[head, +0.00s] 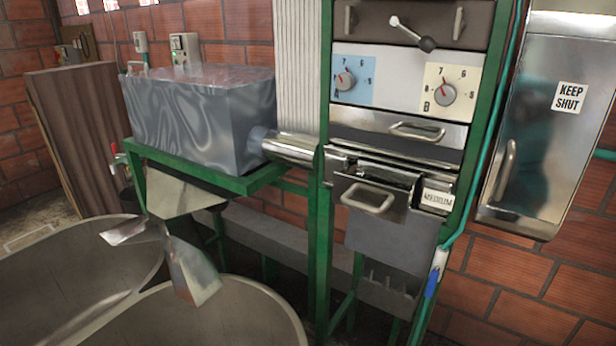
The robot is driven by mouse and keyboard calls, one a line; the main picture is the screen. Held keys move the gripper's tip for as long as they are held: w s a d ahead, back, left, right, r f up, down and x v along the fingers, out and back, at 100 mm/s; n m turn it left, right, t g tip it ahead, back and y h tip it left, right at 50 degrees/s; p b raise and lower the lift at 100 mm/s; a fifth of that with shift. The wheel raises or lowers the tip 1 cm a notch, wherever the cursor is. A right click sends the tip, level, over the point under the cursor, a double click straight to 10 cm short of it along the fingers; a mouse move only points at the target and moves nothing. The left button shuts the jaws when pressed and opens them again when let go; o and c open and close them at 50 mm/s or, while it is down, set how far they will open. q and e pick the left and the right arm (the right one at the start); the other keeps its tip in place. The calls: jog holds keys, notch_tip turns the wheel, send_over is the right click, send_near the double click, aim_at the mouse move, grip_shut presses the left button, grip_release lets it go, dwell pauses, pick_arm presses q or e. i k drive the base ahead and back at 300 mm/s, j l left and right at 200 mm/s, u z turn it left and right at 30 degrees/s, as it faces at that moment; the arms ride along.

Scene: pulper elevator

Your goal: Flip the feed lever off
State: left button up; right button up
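A lever (408,30) with a silver rod and a dark knob sits at the top of the machine in the green frame. The rod slants down to the right from a round white pivot, and the knob is at its lower right end. No label naming it as the feed lever can be read. Neither of my grippers shows in the head view.
Below the lever are dial A (346,80) on blue and dial B (440,94) on cream. A drawer handle (417,131) and a lower handle (368,198) stick out. A metal "KEEP SHUT" cabinet (540,150) stands right. Round vats (215,320) fill the lower left.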

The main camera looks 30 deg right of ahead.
aim_at(426, 44)
jog(key=k+z, duration=0.15)
jog(key=z, duration=0.2)
jog(key=k+l+z, duration=0.1)
jog(key=z, duration=0.25)
jog(key=k+l+z, duration=0.1)
jog(key=z, duration=0.3)
jog(key=k, duration=0.05)
